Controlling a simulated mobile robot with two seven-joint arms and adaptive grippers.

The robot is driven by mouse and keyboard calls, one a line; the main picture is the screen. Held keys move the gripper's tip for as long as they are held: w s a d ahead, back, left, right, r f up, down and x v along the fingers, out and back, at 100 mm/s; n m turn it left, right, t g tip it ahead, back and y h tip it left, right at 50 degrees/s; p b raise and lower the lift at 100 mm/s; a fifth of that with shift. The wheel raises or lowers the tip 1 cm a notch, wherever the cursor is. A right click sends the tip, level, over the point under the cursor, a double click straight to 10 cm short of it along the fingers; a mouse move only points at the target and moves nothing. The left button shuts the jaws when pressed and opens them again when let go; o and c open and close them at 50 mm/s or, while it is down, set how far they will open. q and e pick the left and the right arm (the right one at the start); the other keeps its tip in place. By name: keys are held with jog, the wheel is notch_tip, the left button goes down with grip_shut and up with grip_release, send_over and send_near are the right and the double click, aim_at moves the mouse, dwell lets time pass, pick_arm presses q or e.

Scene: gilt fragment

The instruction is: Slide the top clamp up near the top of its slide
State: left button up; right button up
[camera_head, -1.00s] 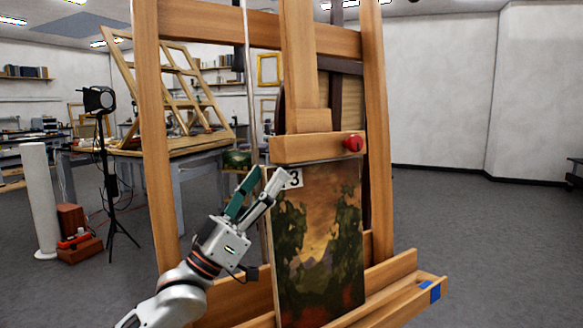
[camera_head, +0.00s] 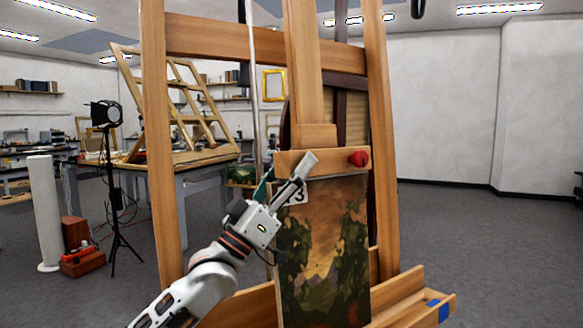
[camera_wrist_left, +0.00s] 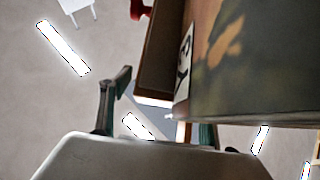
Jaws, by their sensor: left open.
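The top clamp (camera_head: 332,160) is a wooden crossbar with a red knob (camera_head: 358,158) at its right. It sits at the top edge of a landscape painting (camera_head: 325,255) bearing a number 3 tag. Above the clamp runs the easel's upright slide (camera_head: 304,70). My left gripper (camera_head: 287,172) is open at the clamp's left end, one finger in front of the bar, the other left of it. I cannot tell whether they touch. In the left wrist view, the fingers (camera_wrist_left: 158,112) are apart, with the clamp's wood (camera_wrist_left: 160,50) beyond them. My right gripper is out of view.
The easel's side posts (camera_head: 160,150) and lower ledge (camera_head: 400,298) frame the painting. Behind at left stand a table (camera_head: 185,165) with a wooden frame, a black lamp on a stand (camera_head: 108,120) and a white cylinder (camera_head: 42,210). The floor at right is clear.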

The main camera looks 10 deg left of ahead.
aim_at(282, 159)
pick_arm(q)
jog(key=c, duration=1.6)
jog(key=shift+r, duration=0.3)
jog(key=r+p, duration=0.1)
jog(key=r, duration=0.2)
jog(key=shift+s+a+p, duration=0.15)
jog(key=shift+a+p, duration=0.05)
jog(key=shift+p, duration=0.15)
notch_tip(282, 159, up, 2)
jog(key=shift+a+r+p, duration=0.1)
jog(key=shift+r+p, duration=0.1)
jog(key=shift+p, duration=0.45)
jog(key=r+p, duration=0.2)
jog(key=r, duration=0.1)
jog(key=w+r+p, duration=0.1)
jog(key=r+p, duration=0.1)
jog(key=r, duration=0.1)
jog(key=a+r+p, duration=0.1)
jog(key=r, duration=0.2)
jog(key=shift+w+r+p, duration=0.4)
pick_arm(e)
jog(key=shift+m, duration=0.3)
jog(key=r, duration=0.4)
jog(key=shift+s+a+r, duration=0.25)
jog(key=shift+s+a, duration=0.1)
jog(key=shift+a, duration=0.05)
pick_arm(q)
jog(key=shift+d, duration=0.1)
